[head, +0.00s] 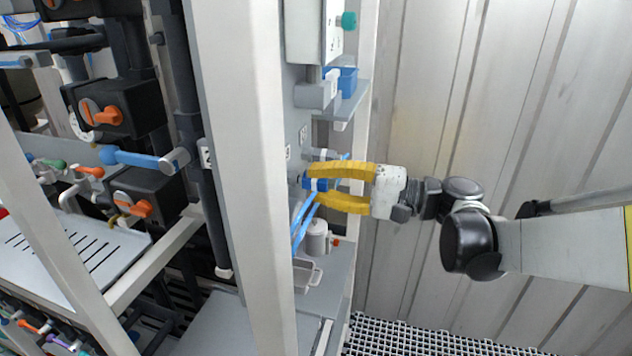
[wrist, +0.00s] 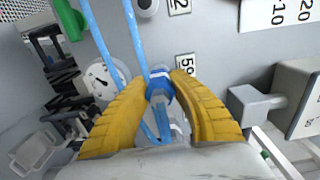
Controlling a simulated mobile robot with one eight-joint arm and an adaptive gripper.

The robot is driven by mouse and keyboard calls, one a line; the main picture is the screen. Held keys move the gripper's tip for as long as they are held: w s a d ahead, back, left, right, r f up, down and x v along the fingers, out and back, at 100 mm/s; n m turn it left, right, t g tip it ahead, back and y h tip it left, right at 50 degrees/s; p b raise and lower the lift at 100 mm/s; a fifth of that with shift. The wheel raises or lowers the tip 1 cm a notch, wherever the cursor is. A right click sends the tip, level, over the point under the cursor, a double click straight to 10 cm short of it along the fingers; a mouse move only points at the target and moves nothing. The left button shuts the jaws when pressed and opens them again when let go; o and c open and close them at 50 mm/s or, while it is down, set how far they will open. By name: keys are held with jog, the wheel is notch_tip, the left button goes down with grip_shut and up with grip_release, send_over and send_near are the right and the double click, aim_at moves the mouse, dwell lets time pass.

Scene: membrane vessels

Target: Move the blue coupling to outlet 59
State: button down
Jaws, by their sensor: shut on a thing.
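The blue coupling (head: 316,184) is held between the yellow fingertips of my gripper (head: 313,185), close to the grey panel (head: 297,110). In the wrist view the coupling (wrist: 160,86) lies between both fingers of my gripper (wrist: 160,80), pointing at the panel. A light blue hose (wrist: 139,48) runs by it, looping below and up along the left. The label 59 (wrist: 185,66) is on the panel just right of and above the coupling. The outlet by that label is hidden behind the coupling, so I cannot tell if they touch.
A grey box fitting (wrist: 252,105) stands out at the right. A white frame post (head: 240,170) stands left of the panel, and a blue bin (head: 347,79) sits on a shelf above my gripper.

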jog(key=shift+w+a, duration=0.2)
jog(key=shift+a, duration=0.35)
jog(key=c, duration=1.2)
grip_release()
jog(key=v, duration=1.2)
